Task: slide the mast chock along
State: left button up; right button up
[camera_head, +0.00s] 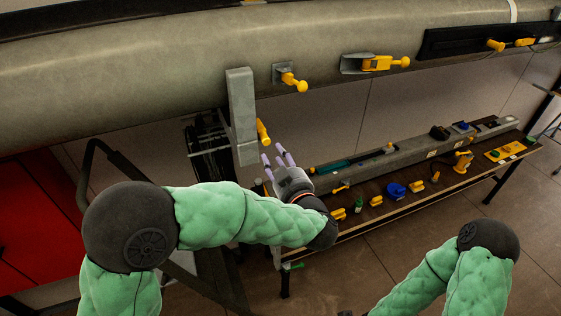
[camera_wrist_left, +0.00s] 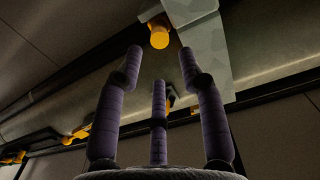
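The mast chock is most likely the tall grey block (camera_head: 241,105) with a yellow handle (camera_head: 263,132) low on its right side; it hangs against the side of the big grey spar (camera_head: 120,70). My left gripper (camera_head: 279,159) has purple fingers spread open, just below and to the right of the handle. In the left wrist view, the yellow handle (camera_wrist_left: 159,38) sits beyond the open fingertips (camera_wrist_left: 158,62), with nothing between the fingers. The grey block (camera_wrist_left: 208,62) stands to its right there. My right gripper is out of the picture.
Two yellow-handled fittings (camera_head: 292,80) (camera_head: 378,63) sit further right along the spar. Below stands a low bench (camera_head: 400,205) with a long grey beam (camera_head: 415,150) and several small yellow and blue parts. A red panel (camera_head: 40,215) is at the left.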

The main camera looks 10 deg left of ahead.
aim_at(268, 145)
pick_arm(q)
jog(key=x, duration=0.6)
jog(key=shift+w+a+f+b, duration=0.1)
jog(key=shift+w+a+b, duration=0.1)
jog(key=shift+b, duration=0.1)
jog(key=shift+s+d+r, duration=0.15)
jog(key=shift+r, duration=0.1)
jog(key=shift+c, duration=0.3)
jog(key=c, duration=0.5)
grip_shut()
jog(key=o, duration=0.8)
grip_release()
jog(key=shift+o, duration=0.4)
jog(key=shift+w+f, duration=0.1)
jog(key=shift+w, duration=0.15)
jog(key=shift+a+f, duration=0.15)
jog(key=shift+a, duration=0.3)
jog(key=shift+d, duration=0.3)
